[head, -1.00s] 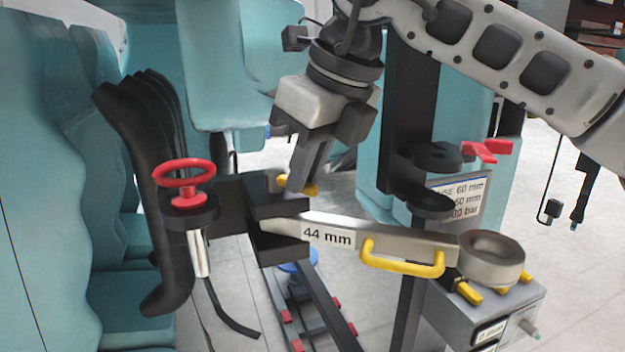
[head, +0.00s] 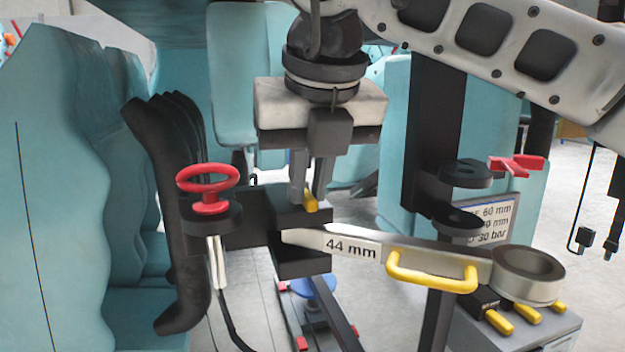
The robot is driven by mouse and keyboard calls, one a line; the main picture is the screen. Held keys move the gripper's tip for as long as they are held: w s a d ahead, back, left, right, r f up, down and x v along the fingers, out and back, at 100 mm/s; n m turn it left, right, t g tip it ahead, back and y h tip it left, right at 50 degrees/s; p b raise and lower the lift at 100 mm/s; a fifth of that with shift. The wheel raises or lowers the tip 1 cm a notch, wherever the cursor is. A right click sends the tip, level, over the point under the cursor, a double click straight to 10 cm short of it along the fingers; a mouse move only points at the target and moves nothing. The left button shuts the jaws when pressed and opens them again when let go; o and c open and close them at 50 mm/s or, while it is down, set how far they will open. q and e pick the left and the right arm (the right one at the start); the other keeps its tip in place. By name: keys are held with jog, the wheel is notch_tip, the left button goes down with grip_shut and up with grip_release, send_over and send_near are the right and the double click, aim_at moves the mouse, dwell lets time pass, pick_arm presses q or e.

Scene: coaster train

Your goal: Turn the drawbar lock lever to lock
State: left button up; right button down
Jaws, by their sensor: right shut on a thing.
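The yellow lock lever (head: 310,201) sits on top of the black coupling block (head: 304,262), and only a short part of it shows. My right gripper (head: 311,199) comes down from above, nearly upright, and is shut on the lever; its fingers hide the rest of it. The metal drawbar (head: 430,252), labelled "44 mm", has its left end in the block and a ring at its right end. My left gripper is not in view.
A yellow handle (head: 432,280) sticks out from the drawbar's near side. A red handwheel (head: 208,180) stands left of the block. A grey box (head: 545,325) with yellow levers is under the ring. Teal seats (head: 60,180) line the left.

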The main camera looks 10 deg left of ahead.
jog(key=shift+r, duration=0.1)
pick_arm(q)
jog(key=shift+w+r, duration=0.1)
pick_arm(e)
jog(key=c, duration=1.5)
grip_release()
jog(key=shift+o, duration=0.2)
pick_arm(q)
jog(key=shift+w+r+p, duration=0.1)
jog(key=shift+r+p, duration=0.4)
jog(key=shift+p, duration=0.65)
pick_arm(e)
jog(key=v, duration=1.6)
jog(key=shift+s, duration=0.1)
